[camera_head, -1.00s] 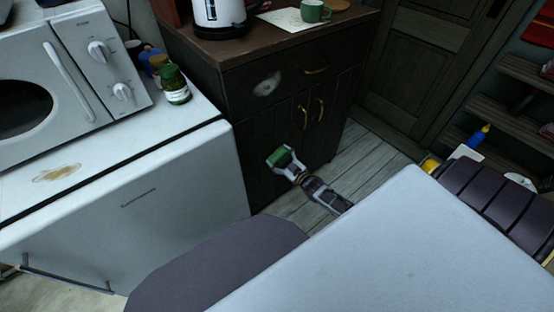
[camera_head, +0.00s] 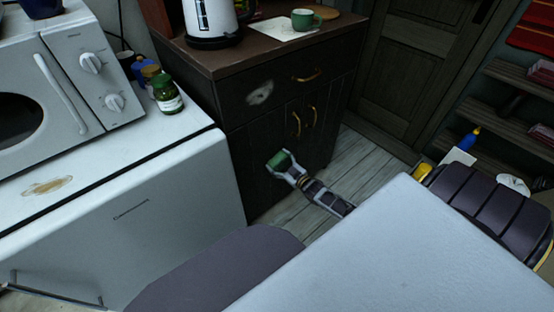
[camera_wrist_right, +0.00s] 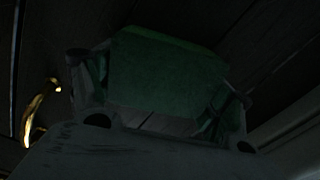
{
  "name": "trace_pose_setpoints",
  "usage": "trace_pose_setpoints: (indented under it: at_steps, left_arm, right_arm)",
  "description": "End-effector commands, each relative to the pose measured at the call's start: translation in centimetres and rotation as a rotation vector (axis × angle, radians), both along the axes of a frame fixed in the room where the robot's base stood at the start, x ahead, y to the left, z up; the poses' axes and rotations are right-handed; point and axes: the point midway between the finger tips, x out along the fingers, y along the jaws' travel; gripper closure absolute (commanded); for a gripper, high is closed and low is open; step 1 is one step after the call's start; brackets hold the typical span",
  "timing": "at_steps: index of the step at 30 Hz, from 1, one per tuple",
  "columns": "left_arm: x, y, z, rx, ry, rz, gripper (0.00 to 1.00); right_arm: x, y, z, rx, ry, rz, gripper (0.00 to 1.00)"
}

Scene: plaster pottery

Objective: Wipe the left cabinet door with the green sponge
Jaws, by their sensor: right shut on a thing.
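The dark wooden cabinet has two doors under a drawer. Its left door (camera_head: 262,142) is closed, with a brass handle (camera_head: 296,123) at its right edge. My right gripper (camera_head: 284,164) is low in front of this door, shut on the green sponge (camera_head: 275,159). The sponge faces the door; I cannot tell for certain whether it touches. In the dim right wrist view the sponge (camera_wrist_right: 165,72) sits between the two fingers of the gripper (camera_wrist_right: 162,105), with dark boards behind it. My left gripper is out of view.
A pale smudge (camera_head: 260,93) marks the drawer front. A kettle (camera_head: 210,22) and green mug (camera_head: 303,19) stand on the cabinet. A white appliance (camera_head: 130,230) bearing a microwave (camera_head: 70,75) and jar (camera_head: 167,93) stands close on the left. Bare floor (camera_head: 365,160) lies right.

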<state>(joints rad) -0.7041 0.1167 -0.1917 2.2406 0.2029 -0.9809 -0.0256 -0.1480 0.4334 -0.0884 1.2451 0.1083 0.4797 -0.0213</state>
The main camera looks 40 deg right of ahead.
Motion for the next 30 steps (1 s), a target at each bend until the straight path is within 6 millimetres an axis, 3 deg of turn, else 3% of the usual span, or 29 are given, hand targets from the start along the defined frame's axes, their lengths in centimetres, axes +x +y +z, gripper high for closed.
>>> trace_pose_setpoints:
  at_steps: [12,30]
  left_arm:
    - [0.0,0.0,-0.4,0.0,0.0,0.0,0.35]
    - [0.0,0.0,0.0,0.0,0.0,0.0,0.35]
  right_arm:
    - [0.2,-2.4,0.1,-0.003,-0.001,-0.003,0.34]
    - [-0.4,-2.5,0.1,-0.001,0.001,0.0,0.34]
